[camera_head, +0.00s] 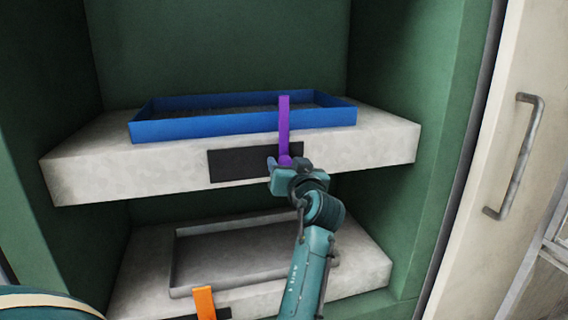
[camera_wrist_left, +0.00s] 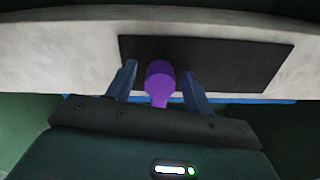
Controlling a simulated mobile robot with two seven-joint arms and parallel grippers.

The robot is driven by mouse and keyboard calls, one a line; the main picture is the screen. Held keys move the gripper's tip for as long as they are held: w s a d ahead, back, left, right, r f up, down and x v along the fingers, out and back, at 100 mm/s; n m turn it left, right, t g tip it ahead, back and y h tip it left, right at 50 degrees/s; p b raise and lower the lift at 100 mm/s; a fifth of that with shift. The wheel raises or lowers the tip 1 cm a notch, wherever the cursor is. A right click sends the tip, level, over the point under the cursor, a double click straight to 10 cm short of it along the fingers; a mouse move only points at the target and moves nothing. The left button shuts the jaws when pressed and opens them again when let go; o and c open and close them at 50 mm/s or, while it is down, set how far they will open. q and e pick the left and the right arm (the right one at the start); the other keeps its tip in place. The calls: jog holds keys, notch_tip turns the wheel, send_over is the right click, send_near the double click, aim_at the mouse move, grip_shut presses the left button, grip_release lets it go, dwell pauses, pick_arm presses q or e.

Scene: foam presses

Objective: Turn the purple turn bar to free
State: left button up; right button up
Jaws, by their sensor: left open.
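The purple turn bar (camera_head: 284,125) stands upright on the front of the upper shelf, rising from a dark plate (camera_head: 238,164) across the front of a blue tray (camera_head: 185,129). My left gripper (camera_head: 283,163) is at the bar's lower end, in front of the dark plate. In the left wrist view, the bar's purple end (camera_wrist_left: 158,77) sits between the two open fingers of the left gripper (camera_wrist_left: 158,70), with a gap visible on each side. The dark plate (camera_wrist_left: 225,60) lies behind it. My right gripper is not in view.
A lower shelf (camera_head: 360,263) holds a grey tray (camera_head: 183,262), with an orange bar (camera_head: 204,302) at its front. Green walls (camera_head: 410,130) enclose both shelves. A pale door with a metal handle (camera_head: 523,155) stands at the right.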

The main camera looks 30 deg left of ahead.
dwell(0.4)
pick_arm(q)
grip_shut()
dwell(0.4)
